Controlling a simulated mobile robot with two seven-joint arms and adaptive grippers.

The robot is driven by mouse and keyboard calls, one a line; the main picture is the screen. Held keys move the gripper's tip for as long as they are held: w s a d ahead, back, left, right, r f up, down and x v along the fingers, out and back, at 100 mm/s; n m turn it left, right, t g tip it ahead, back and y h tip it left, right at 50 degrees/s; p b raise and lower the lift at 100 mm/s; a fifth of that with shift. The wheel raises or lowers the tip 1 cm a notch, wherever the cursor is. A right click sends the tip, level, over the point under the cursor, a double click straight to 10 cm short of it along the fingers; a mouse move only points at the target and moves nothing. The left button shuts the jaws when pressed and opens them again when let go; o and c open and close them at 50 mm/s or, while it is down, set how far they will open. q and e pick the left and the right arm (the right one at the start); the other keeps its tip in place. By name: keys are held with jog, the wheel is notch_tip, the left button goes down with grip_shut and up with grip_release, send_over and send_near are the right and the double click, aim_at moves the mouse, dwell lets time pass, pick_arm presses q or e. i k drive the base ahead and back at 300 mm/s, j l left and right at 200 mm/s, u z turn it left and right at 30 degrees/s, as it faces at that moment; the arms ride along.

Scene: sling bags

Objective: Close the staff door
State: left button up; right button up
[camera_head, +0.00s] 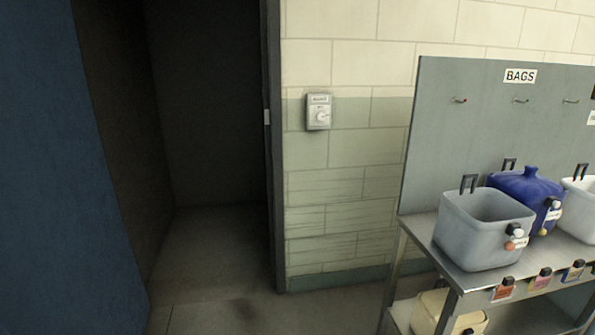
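A blue door panel (60,180) fills the left side of the view. It stands open, and its right edge borders a dark doorway (205,110). The doorway's dark frame (272,150) runs down its right side, with a small light plate (266,117) on it. The door's handle and hinges are not visible. Neither my left nor my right gripper is in view.
A grey wall box with a dial (318,112) is right of the doorway. At right, a metal table (440,262) holds a grey bin (484,232) and a blue container (527,192) below a "BAGS" sign (520,76). The floor before the doorway (215,312) is clear.

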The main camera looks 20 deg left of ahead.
aim_at(68, 266)
jog(key=k+j, duration=0.1)
jog(key=j, duration=0.45)
jog(key=k+j+u, duration=0.1)
jog(key=j, duration=0.4)
jog(key=k+j, duration=0.15)
jog(key=j, duration=0.4)
jog(key=k+j+u, duration=0.1)
jog(key=j, duration=0.45)
jog(key=j+u, duration=0.1)
jog(key=j, duration=1.2)
jog(key=i+j, duration=0.15)
jog(key=j, duration=1.1)
jog(key=k+l, duration=0.1)
jog(key=k, duration=0.25)
